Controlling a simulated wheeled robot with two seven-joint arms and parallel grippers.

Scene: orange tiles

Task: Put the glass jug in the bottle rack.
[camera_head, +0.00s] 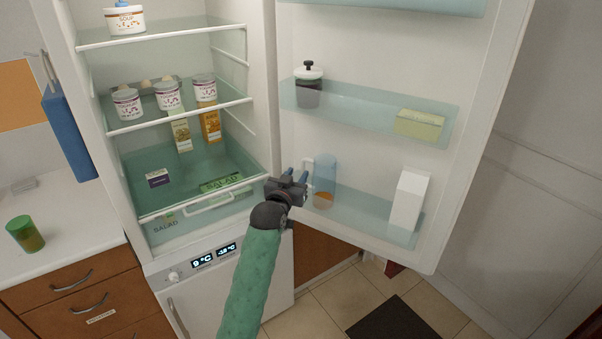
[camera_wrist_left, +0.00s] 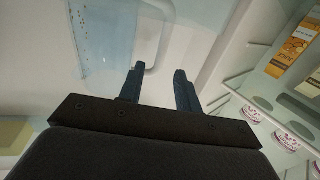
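The glass jug (camera_head: 325,172) is a clear bluish vessel with a little orange at its bottom and a pale handle on its left. It appears upright in the lower door shelf (camera_head: 377,223), which looks like the bottle rack, beside a white carton. My left gripper (camera_head: 297,174) is just left of the jug, near its handle. In the left wrist view its two fingers (camera_wrist_left: 158,78) are apart, with the jug (camera_wrist_left: 103,40) ahead to the left and the handle close to the left fingertip. I see nothing clamped between the fingers. My right gripper is not in view.
The white carton (camera_head: 408,200) stands right of the jug. The upper door shelf (camera_head: 358,112) holds a dark jar and a yellow-green box. The open fridge on the left has several tubs, cartons and a drawer (camera_head: 215,205). A green cup (camera_head: 25,235) stands on the counter.

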